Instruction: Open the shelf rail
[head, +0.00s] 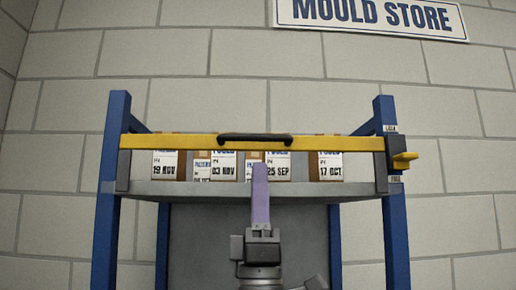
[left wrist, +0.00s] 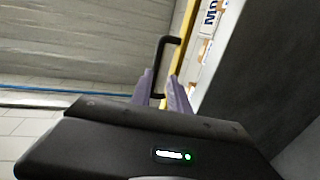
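The yellow shelf rail (head: 330,143) lies level across the front of the blue-posted rack, in front of the boxes. Its black handle (head: 254,138) is at the middle of the rail. My left gripper (head: 260,167) is upright just below the handle in the head view, its purple fingers seen almost edge-on. In the left wrist view my left gripper (left wrist: 160,75) has its two fingers apart. The black handle (left wrist: 164,60) shows in line with the gap between them; I cannot tell whether they reach around it. The yellow rail (left wrist: 184,30) runs behind. My right gripper is not in view.
A yellow latch-like piece (head: 404,160) juts out at the rack's right post. Several labelled boxes (head: 330,167) stand on the grey shelf (head: 180,189) behind the rail. Blue posts (head: 107,200) stand either side. A block wall with a sign (head: 372,14) is behind.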

